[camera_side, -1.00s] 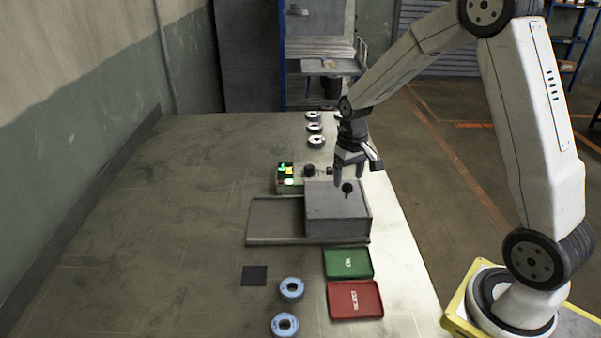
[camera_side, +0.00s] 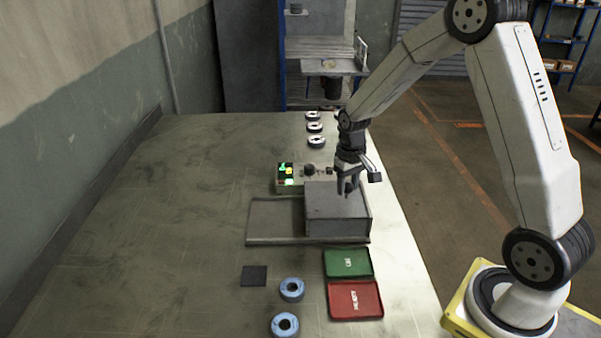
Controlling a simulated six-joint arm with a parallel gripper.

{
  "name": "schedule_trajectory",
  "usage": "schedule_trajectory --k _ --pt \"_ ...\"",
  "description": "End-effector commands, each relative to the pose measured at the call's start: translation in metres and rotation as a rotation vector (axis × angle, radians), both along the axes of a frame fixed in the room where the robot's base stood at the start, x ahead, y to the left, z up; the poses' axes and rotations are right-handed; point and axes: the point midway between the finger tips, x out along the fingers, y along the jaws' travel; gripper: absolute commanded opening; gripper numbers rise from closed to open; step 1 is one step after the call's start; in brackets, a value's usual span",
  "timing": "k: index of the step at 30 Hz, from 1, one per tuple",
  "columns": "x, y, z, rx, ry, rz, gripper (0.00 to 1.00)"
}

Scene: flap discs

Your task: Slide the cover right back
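The cover (camera_side: 337,209) is a grey box-like piece. It sits at the right end of a flat grey base with rails (camera_side: 276,221), and the base's left part is bare. A dark knob stands on the cover's top; it is now mostly hidden by my gripper. My gripper (camera_side: 347,190) points down with its fingertips low at the knob, close over the cover's top. The fingers and knob merge in the picture, so I cannot tell whether they are closed on it.
A control box with lit green and yellow lamps (camera_side: 287,176) stands just behind the cover. A green tray (camera_side: 348,263) and a red tray (camera_side: 355,300) lie in front. Two blue discs (camera_side: 291,289) and a dark square (camera_side: 254,276) lie nearby. Several pale discs (camera_side: 316,142) are behind. The table's left is clear.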

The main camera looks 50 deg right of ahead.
Motion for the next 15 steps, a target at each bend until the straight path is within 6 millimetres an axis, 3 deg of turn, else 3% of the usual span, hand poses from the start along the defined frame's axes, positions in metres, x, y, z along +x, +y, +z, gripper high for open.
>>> schedule_trajectory --k 15 --pt "0.012 0.010 0.001 -0.001 -0.003 0.002 0.14"
